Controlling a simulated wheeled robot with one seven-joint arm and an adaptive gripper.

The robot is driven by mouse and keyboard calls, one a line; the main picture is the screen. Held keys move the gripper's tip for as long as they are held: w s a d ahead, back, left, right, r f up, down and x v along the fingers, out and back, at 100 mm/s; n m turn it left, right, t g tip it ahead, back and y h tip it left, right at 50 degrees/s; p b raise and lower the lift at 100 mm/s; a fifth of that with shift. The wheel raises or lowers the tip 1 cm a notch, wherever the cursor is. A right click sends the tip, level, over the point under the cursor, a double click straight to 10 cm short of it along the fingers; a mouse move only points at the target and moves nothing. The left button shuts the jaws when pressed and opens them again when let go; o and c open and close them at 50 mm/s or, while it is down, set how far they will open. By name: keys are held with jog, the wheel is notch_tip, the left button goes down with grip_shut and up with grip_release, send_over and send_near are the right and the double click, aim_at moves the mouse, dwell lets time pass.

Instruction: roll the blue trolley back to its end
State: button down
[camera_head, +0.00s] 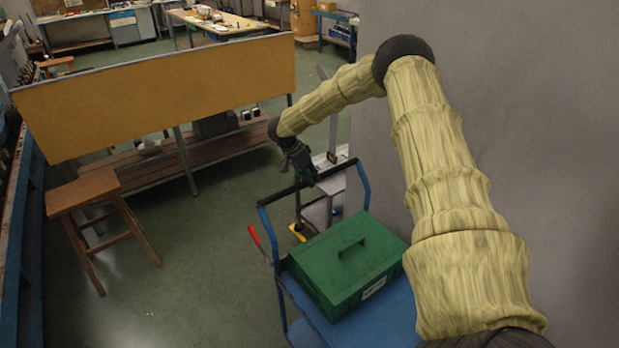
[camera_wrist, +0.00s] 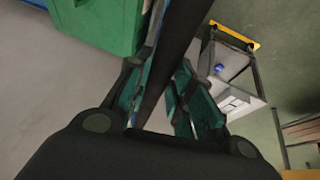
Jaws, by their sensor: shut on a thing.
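The blue trolley (camera_head: 379,325) stands at the lower middle of the head view, beside the grey wall. Its blue posts carry a black handle bar (camera_head: 283,193) at the far end. A green lidded box (camera_head: 345,256) sits on its deck, and the box's edge also shows in the wrist view (camera_wrist: 112,22). My gripper (camera_head: 305,178) is at the handle bar, reaching down from above. In the wrist view, the dark bar (camera_wrist: 172,62) runs between the fingers, and my gripper (camera_wrist: 158,100) is shut on it. The trolley's wheels are hidden.
A grey stand with a yellow foot (camera_head: 298,232) is just beyond the handle; it also shows in the wrist view (camera_wrist: 232,70). A wooden stool (camera_head: 88,195) and a yellow-panelled bench (camera_head: 160,90) stand left. The grey wall (camera_head: 500,90) is close on the right.

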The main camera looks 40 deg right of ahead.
jog(key=c, duration=1.4)
grip_release()
jog(key=shift+w+r, duration=0.35)
jog(key=shift+w, duration=0.25)
jog(key=shift+o, duration=0.7)
jog(key=shift+w+d+f, duration=0.1)
jog(key=shift+f, duration=0.15)
jog(key=shift+s, duration=0.25)
jog(key=shift+w, duration=0.1)
jog(key=v, duration=1.2)
